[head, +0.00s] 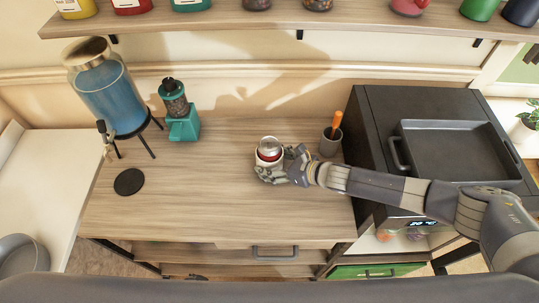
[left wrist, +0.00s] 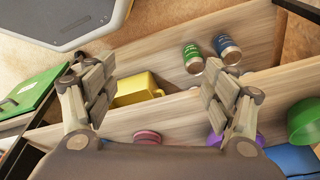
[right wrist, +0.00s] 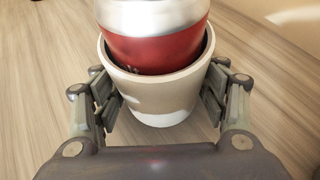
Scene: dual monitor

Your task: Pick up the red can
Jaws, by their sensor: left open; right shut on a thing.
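The red can (head: 270,149) with a silver top sits inside a white-and-beige cup (right wrist: 150,88) on the wooden counter. In the right wrist view the can (right wrist: 155,48) rises out of the cup's rim. My right gripper (right wrist: 158,104) has its fingers on both sides of the cup and is shut on it, below the can's visible part. In the head view my right gripper (head: 272,172) hides part of the cup. My left gripper (left wrist: 158,68) is open and empty, above shelves or drawers below the counter.
A dark cup (head: 330,145) with an orange-handled item stands just right of the gripper. A black oven with a tray (head: 455,150) is further right. A teal grinder (head: 184,126) and blue dispenser (head: 108,98) stand left. A yellow mug (left wrist: 136,88) lies below my left gripper.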

